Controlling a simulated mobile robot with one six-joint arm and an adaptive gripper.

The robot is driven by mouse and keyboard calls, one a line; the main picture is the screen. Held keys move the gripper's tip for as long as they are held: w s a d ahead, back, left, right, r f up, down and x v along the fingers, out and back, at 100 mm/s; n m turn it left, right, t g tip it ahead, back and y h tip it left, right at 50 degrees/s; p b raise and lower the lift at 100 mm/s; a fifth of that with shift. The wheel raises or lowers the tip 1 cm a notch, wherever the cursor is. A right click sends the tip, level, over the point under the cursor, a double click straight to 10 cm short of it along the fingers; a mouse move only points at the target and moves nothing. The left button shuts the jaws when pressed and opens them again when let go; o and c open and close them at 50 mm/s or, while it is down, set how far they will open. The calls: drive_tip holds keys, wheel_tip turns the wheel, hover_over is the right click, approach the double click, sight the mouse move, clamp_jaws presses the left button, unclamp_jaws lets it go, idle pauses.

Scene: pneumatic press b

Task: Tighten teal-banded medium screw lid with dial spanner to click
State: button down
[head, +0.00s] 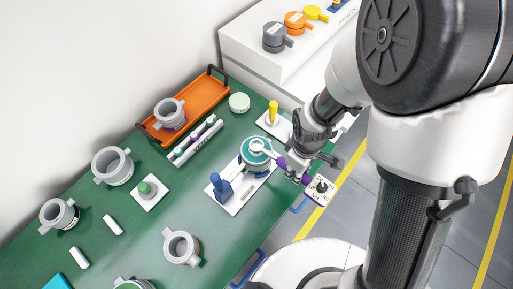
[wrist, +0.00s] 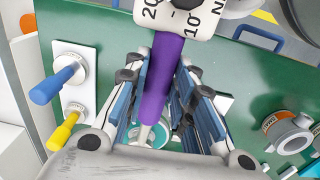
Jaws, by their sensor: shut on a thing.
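My gripper (head: 298,166) is shut on the purple handle of the dial spanner (wrist: 160,92). The spanner's white dial (wrist: 182,18) with printed numbers sticks out on one side of the fingers; in the head view the dial end (head: 321,189) hangs over the bench's right edge. The spanner's pale ring end (head: 257,145) lies over the lid of the teal-banded vessel (head: 253,163), which stands on a white plate. I cannot tell whether the ring is fully seated on the lid. In the wrist view the vessel is mostly hidden behind the fingers.
A blue-handled lever (head: 221,187) shares the white plate, close to the vessel. A yellow-handled lever (head: 272,113) stands behind. A grey two-lug ring piece (head: 181,247) stands in front. An orange tray (head: 205,100) and a rack of small bottles (head: 196,140) lie further back left.

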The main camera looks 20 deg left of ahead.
drive_tip(key=shift+r+p, duration=0.45)
drive_tip(key=shift+r, duration=0.1)
drive_tip(key=shift+r+p, duration=1.1)
drive_tip(key=shift+r, duration=0.35)
drive_tip(key=shift+r+p, duration=1.7)
drive_tip(key=shift+r, duration=0.2)
